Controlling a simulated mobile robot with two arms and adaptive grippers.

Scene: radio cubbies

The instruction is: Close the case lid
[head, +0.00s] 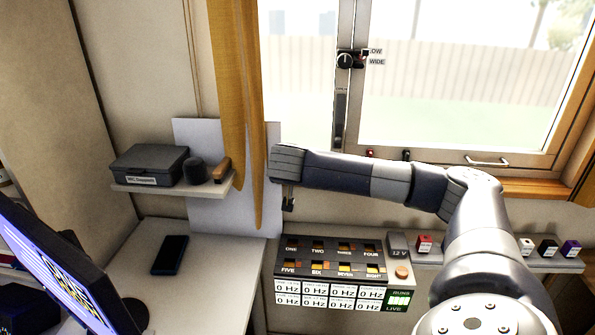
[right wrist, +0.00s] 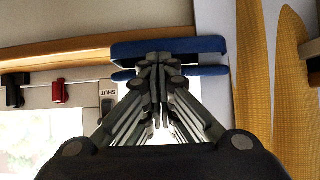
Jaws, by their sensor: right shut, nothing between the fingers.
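The dark grey case (head: 150,165) sits on a small wall shelf at the left in the head view. Its lid looks down flat on the body, with a pale label on the front; whether it is latched I cannot tell. My right gripper (head: 288,203) hangs right of the yellow curtain, well apart from the case. In the right wrist view its blue-tipped fingers (right wrist: 168,60) are together and empty. The case does not show in the right wrist view. My left gripper is not in view.
A dark cylinder (head: 195,171) and a wooden-handled item (head: 221,170) stand on the shelf (head: 172,188) beside the case. The yellow curtain (head: 240,100) hangs between shelf and gripper. A labelled switch panel (head: 333,248) lies below my right arm. A monitor (head: 65,270) stands at lower left.

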